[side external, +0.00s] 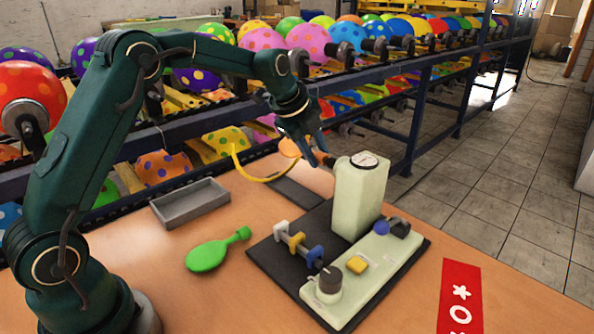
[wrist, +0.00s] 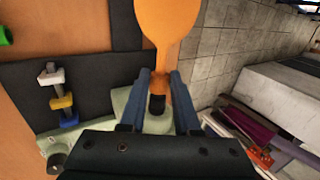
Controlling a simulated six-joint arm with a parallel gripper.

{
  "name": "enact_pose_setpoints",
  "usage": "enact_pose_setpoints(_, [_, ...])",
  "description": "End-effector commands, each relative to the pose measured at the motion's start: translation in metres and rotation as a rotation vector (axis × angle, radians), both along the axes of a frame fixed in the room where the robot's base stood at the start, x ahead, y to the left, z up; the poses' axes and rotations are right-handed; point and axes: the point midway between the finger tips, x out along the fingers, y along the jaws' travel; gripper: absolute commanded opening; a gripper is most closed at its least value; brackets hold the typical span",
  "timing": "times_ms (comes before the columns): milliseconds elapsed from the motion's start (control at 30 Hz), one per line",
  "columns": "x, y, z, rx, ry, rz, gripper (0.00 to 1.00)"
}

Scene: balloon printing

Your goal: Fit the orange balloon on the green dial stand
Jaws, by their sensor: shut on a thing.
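The orange balloon (side external: 289,147) is in my gripper (side external: 319,158), beside the upper left of the pale green dial stand (side external: 358,200). The stand is upright, with a round dial (side external: 364,160) on top. In the wrist view, the balloon's round body (wrist: 170,22) points away from the stand and its neck lies between my two fingers (wrist: 160,78).
A green balloon (side external: 207,255) lies on the table (side external: 170,295) near a grey tray (side external: 190,204). A yellow hose (side external: 262,179) curves behind. A rack (side external: 425,110) of balloons stands at the back.

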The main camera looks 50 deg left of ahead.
Motion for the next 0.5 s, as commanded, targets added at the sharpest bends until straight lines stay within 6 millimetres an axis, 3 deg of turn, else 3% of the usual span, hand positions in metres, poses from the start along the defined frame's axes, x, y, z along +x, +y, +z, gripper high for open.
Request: enact_pose_setpoints(500, [0.0001,-0.0061,0.0003,0.0,-0.001,0.001,0.0])
